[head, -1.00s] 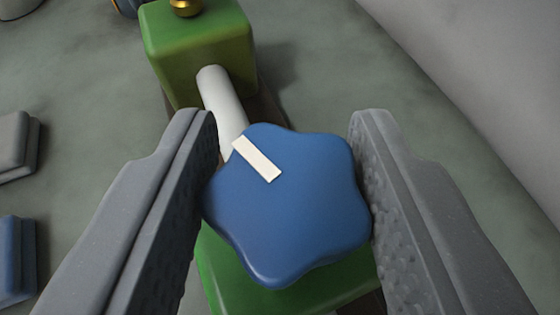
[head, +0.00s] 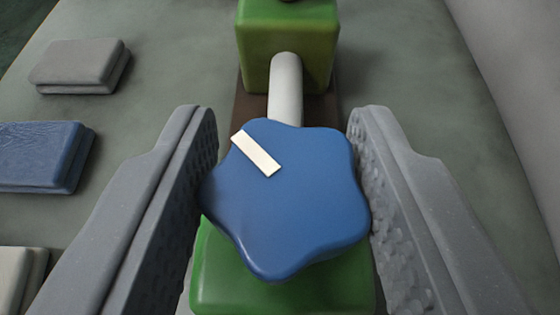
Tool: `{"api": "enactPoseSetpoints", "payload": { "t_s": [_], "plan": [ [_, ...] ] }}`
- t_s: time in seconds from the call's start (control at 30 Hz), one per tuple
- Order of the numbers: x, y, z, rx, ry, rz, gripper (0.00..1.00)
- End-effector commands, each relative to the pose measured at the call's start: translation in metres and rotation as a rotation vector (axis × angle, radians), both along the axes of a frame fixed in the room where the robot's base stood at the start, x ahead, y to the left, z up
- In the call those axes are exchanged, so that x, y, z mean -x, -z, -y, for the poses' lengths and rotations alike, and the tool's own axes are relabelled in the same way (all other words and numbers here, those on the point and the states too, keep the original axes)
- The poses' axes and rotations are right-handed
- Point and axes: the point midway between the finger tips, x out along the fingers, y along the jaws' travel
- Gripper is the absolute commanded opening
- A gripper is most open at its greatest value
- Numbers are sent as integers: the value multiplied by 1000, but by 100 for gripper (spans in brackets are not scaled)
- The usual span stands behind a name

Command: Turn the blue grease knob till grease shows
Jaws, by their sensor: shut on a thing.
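The blue grease knob (head: 290,205) is star-shaped with rounded lobes and sits in the middle of the head view. A white mark (head: 256,153) lies on its upper left part. My gripper (head: 284,195) is shut on the knob, with one grey finger against its left side and one against its right. Below the knob is a green block (head: 280,295). A pale rod (head: 286,85) runs from behind the knob to another green block (head: 288,45) at the top. I see no grease in this view.
On the left lie a grey block (head: 78,62), a blue block (head: 40,155) and a pale block (head: 15,275), on a grey-green surface (head: 190,55). A light grey curved wall (head: 520,100) stands at the right. The surface right of the far green block is clear.

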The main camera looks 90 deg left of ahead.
Motion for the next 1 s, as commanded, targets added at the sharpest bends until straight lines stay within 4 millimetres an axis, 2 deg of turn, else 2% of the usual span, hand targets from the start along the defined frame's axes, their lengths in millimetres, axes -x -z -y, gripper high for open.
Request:
{"api": "enactPoseSetpoints", "payload": {
  "t_s": [0.6,1.0],
  "plan": [
    [-2,-3,-3,-4,-117,8,15],
    [-2,-4,-3,-5,-134,8,15]
  ]
}}
